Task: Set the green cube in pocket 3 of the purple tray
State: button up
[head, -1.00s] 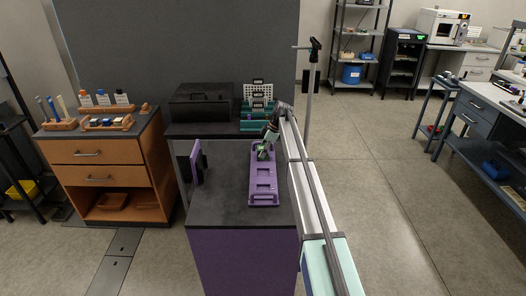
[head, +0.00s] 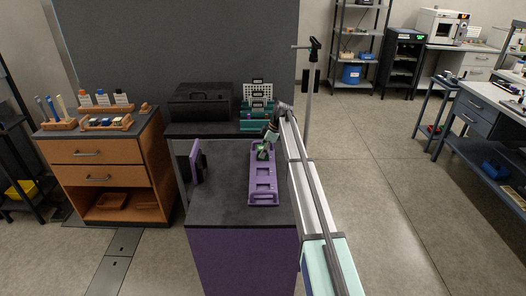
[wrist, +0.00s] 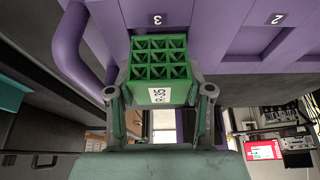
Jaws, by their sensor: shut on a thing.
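The green cube (wrist: 158,72) is an open lattice block with a white label. My gripper (wrist: 160,88) is shut on it, one finger on each side, in the wrist view. The purple tray (wrist: 225,20) fills the top of that view, with labels 3 and 2 on it. The cube is by label 3 and hides part of the tray there. In the head view the tray (head: 264,201) lies lengthwise on the dark bench, with my gripper (head: 263,154) over its far part. I cannot tell whether the cube touches the pocket floor.
A purple handle (wrist: 67,45) rises at the tray's end in the wrist view. In the head view a black case (head: 205,102) and a teal rack (head: 256,119) stand behind the tray. An upright purple panel (head: 195,162) stands at left. The bench (head: 225,200) left of the tray is clear.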

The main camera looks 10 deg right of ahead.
jog(key=shift+s+f+b, duration=0.1)
jog(key=shift+f+b, duration=0.35)
jog(key=shift+f, duration=0.5)
dwell(0.7)
jog(key=o, duration=1.2)
jog(key=shift+c, duration=0.2)
jog(key=shift+o, duration=0.4)
jog(key=o, duration=0.3)
jog(key=shift+r, duration=0.1)
jog(key=shift+p+v, duration=0.55)
jog(key=shift+v, duration=1.85)
jog(key=shift+r, duration=0.1)
